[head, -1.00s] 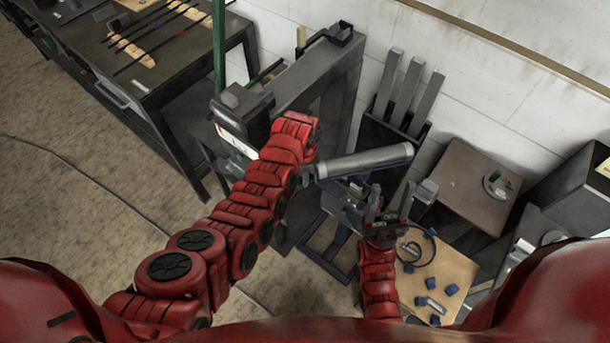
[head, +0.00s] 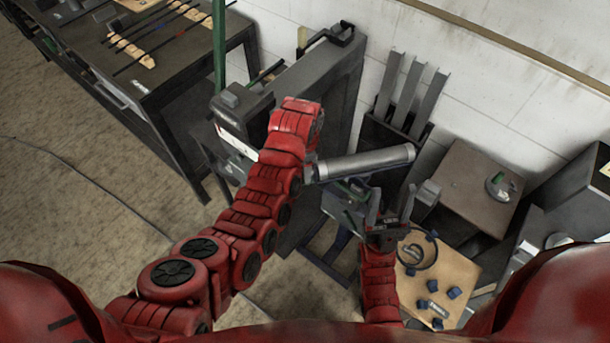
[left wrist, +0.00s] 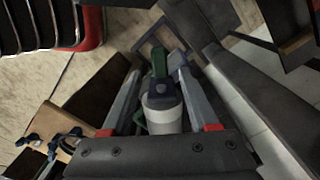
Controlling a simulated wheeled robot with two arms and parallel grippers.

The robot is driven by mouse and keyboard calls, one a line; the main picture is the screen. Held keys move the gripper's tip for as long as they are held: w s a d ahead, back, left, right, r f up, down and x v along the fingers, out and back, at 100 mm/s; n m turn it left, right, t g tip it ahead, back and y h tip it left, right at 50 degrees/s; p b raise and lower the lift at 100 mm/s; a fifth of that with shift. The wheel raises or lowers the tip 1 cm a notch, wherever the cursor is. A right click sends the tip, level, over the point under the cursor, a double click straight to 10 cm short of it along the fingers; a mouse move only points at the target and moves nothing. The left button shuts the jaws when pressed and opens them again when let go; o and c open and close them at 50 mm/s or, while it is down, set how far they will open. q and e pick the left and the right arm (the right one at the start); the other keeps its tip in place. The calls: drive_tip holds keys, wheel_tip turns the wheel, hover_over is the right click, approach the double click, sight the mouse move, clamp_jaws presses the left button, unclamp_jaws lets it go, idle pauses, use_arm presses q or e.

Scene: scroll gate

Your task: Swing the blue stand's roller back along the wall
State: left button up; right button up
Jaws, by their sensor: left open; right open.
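The roller (head: 365,163) is a grey cylinder on the blue stand (head: 328,250). It points right in the head view, out from the wall. My left arm's end hides its left end and most of my left gripper. In the left wrist view, my left gripper (left wrist: 157,70) is open, its fingers on either side of the roller's pale end (left wrist: 162,117) and a green part (left wrist: 159,62). I cannot tell whether they touch it. My right gripper (head: 391,202) is open and empty below the roller in the head view, beside the stand.
A tall grey cabinet (head: 325,75) stands behind my left arm, near the white wall (head: 480,70). Upright grey bars (head: 410,90) stand behind the roller. A brown table (head: 470,190) and a board with blue pieces (head: 450,270) lie right. Bare floor (head: 90,200) is at left.

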use_arm(q)
wheel_tip(320, 180, up, 12)
drive_tip(key=p, duration=0.5)
drive_tip(key=shift+r, duration=0.2)
